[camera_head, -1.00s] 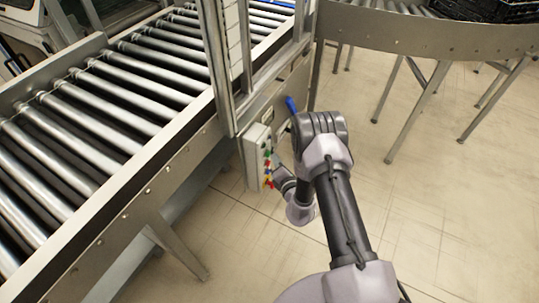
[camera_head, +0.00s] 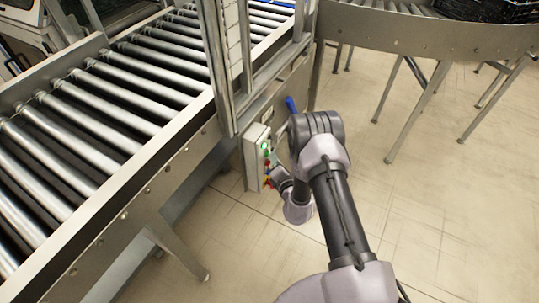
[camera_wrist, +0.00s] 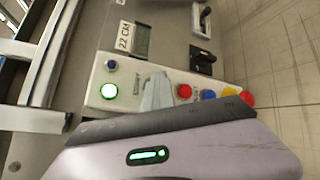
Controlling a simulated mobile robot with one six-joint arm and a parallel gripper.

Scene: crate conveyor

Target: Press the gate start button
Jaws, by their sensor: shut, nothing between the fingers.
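A pale control box (camera_head: 254,160) with a column of coloured buttons is fixed to the side of the conveyor frame. Its round green button (camera_head: 265,147) is lit; it also glows brightly in the wrist view (camera_wrist: 109,91). My gripper (camera_wrist: 156,88) is shut and empty at the box face. In the wrist view its tips appear between the green button and a red button (camera_wrist: 185,91). I cannot tell whether they touch the panel. In the head view my wrist hides most of the gripper. The button labels are not readable.
The box also carries a small dark blue button (camera_wrist: 111,65), a blue button (camera_wrist: 208,94) and a yellow one (camera_wrist: 230,92). A roller conveyor (camera_head: 110,95) runs along the left. A curved conveyor (camera_head: 420,38) stands at the back right.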

